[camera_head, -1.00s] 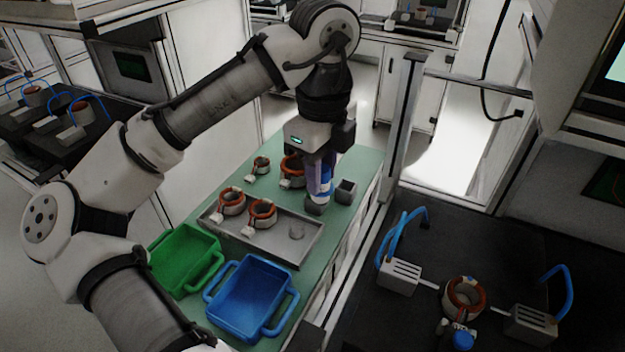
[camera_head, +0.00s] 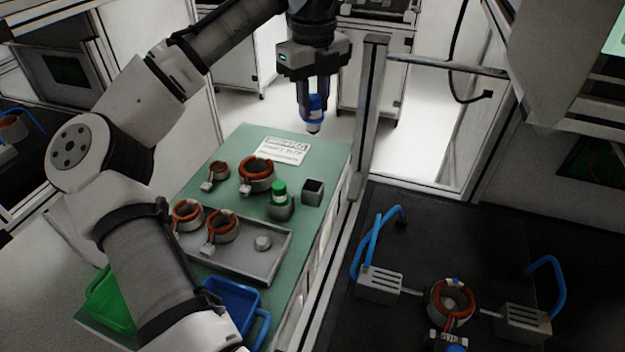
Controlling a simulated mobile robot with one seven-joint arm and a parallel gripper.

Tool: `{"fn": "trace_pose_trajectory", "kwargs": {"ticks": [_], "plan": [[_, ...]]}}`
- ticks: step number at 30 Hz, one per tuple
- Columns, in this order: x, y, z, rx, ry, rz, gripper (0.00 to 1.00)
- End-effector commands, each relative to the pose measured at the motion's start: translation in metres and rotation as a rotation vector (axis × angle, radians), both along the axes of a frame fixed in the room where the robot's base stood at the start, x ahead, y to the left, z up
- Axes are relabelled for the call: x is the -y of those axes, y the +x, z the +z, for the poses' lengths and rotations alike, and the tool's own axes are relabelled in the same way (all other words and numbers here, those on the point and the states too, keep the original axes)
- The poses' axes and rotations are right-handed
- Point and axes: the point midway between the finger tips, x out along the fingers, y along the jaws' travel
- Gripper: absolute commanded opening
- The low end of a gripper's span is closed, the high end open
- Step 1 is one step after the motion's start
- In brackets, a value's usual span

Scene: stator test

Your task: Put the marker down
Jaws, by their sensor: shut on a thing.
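My gripper (camera_head: 314,98) is shut on a blue marker (camera_head: 315,108) and holds it upright with its dark tip pointing down. The gripper is raised above the far end of the green table (camera_head: 235,145). A small grey box-shaped holder (camera_head: 313,192) with a dark open top, seemingly empty, stands near the table's right edge. Just left of it, a marker with a green cap (camera_head: 279,188) stands in another grey holder (camera_head: 281,210). A white printed sheet (camera_head: 283,150) lies at the far end of the table.
A grey tray (camera_head: 262,262) holds two more and a small round piece. Green (camera_head: 108,298) and blue (camera_head: 235,298) bins are in front. A metal post (camera_head: 371,120) rises at the right.

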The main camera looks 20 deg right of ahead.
Motion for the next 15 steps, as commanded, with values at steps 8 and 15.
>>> {"fn": "trace_pose_trajectory", "kwargs": {"ticks": [8,15], "plan": [[-0.002,-0.001,-0.075,0.0,0.005,0.004,0.04],[-0.001,0.0,-0.118,0.001,0.004,0.004,0.04]]}}
